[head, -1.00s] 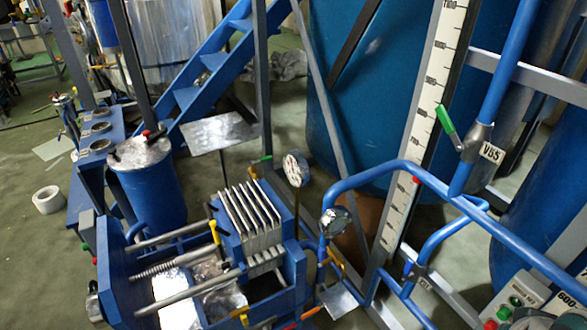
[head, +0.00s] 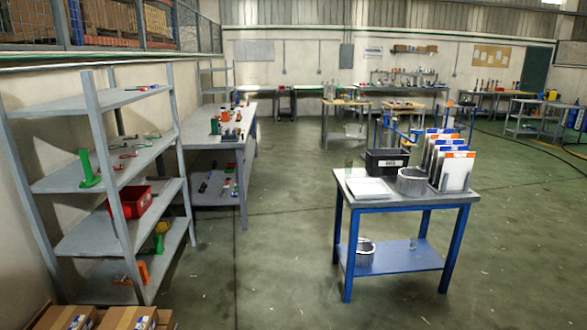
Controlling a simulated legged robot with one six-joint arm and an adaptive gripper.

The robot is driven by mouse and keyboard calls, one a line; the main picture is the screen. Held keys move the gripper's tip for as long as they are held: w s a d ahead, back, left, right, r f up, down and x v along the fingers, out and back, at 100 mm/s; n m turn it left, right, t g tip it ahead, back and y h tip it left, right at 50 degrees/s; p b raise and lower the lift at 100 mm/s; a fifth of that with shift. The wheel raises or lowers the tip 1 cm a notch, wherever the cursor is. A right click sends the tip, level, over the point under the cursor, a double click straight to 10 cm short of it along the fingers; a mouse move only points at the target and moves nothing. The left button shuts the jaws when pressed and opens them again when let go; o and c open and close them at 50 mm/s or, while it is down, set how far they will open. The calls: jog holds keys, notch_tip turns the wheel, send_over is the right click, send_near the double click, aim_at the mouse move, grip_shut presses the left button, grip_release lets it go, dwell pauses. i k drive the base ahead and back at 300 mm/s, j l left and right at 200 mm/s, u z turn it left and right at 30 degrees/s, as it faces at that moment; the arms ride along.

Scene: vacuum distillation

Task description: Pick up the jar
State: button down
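Two small clear glass vessels show in the head view, and I cannot tell which is the jar. One clear glass vessel (head: 349,165) stands at the back left corner of the blue-legged table (head: 404,199). Another small clear glass vessel (head: 413,243) stands on that table's blue lower shelf (head: 395,259). Both are small and faint. My gripper is not in view.
The table also holds a grey metal pot (head: 411,182), a black bin (head: 387,161), a white tray (head: 368,188) and upright panels (head: 455,170). Grey shelves (head: 117,209) and cardboard boxes (head: 123,318) line the left. The floor (head: 265,270) between is clear.

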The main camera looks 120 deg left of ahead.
aim_at(349, 167)
jog(key=u, duration=3.7)
jog(key=i+u, duration=0.35)
jog(key=i, duration=3.85)
jog(key=i+j+z, duration=0.2)
jog(key=i+z, duration=0.2)
jog(key=i, duration=0.3)
jog(key=i+j+z, duration=0.45)
jog(key=i, duration=0.2)
jog(key=i+j+z, duration=0.4)
jog(key=i+j, duration=0.15)
jog(key=i, duration=0.05)
